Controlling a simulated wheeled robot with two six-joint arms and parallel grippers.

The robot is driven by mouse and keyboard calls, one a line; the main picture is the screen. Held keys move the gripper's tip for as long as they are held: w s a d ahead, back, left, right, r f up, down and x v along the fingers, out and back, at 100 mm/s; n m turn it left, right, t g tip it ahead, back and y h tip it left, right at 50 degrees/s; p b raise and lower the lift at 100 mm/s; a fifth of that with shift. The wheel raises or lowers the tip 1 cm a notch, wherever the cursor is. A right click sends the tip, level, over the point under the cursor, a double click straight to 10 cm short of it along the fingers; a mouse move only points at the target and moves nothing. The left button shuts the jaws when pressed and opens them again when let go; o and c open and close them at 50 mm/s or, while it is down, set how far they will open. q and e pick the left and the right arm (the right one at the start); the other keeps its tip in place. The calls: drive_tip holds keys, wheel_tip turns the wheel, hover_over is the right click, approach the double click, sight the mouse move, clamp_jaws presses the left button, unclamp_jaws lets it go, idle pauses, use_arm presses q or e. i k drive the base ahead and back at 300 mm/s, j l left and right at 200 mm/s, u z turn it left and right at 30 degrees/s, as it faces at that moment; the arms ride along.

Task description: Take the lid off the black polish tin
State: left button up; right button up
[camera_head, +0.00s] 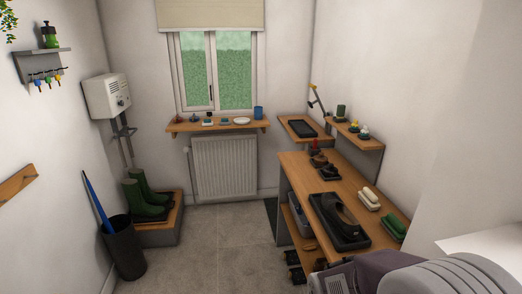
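I cannot pick out the black polish tin for certain. Small dark items (327,172) sit on the wooden bench (352,187) toward its far end, too small to tell apart. A dark red item (315,146) stands just behind them. No gripper fingers show in this view. Grey and purple parts at the bottom right look like my own arm and cover the near end of the bench.
A black tray (330,222) with a dark curved item lies on the bench. Two brushes, one pale (370,196) and one green (394,228), lie at its right. Green boots (146,198) and a black bin (124,249) stand left. The middle floor (215,245) is clear.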

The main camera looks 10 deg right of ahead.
sight(331, 169)
drive_tip(key=i+j+z, duration=0.15)
drive_tip(key=i+z, duration=0.35)
drive_tip(key=i+j+z, duration=0.5)
drive_tip(key=i, duration=0.15)
drive_tip(key=i+j+z, duration=0.5)
